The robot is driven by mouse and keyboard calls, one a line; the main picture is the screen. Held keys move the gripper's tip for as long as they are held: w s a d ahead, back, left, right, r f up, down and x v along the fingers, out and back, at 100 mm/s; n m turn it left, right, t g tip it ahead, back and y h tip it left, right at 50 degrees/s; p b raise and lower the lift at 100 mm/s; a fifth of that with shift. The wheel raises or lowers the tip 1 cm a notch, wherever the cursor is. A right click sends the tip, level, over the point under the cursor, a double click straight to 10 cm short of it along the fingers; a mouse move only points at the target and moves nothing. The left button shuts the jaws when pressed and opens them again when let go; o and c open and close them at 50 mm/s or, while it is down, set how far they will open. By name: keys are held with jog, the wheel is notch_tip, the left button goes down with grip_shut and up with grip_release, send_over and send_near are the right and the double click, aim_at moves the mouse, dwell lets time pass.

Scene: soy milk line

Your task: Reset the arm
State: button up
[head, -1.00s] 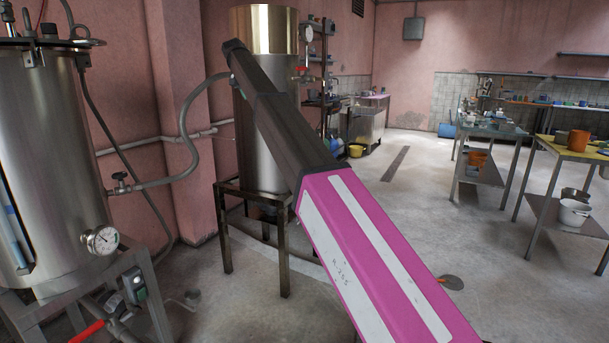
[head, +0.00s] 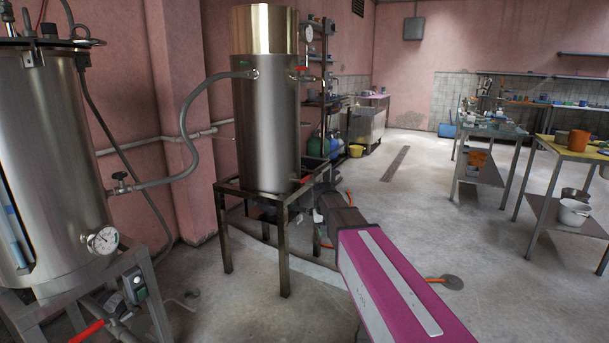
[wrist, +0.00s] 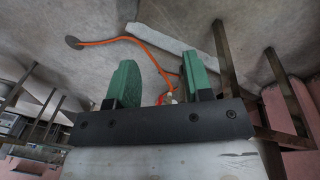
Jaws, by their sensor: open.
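My arm, magenta and white with a dark forearm, reaches from the bottom right of the head view toward the stand of the middle steel tank. My gripper (wrist: 160,85) shows in the wrist view as two green fingers set wide apart on a dark bar. Nothing is held between them; the floor and an orange hose show beyond. In the head view the fingertips are hidden or too small to make out near the tank stand.
The steel tank (head: 265,110) stands on a metal frame (head: 285,245) close to my arm. Another tank (head: 50,160) with a gauge stands at left. An orange hose (wrist: 130,40) lies on the floor. Tables (head: 490,130) stand at right; the floor between is open.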

jog(key=s+d+f, duration=0.3)
jog(key=s+f, duration=0.1)
jog(key=s, duration=0.3)
jog(key=s+d+f+y, duration=0.1)
jog(key=s+d+f, duration=0.2)
jog(key=s+f, duration=0.2)
jog(key=s+d+f+g, duration=0.1)
jog(key=s+d+f, duration=0.3)
jog(key=s, duration=0.6)
jog(key=shift+s+f+m+y, duration=0.15)
jog(key=shift+s+m+y, duration=0.15)
jog(key=shift+a, duration=0.1)
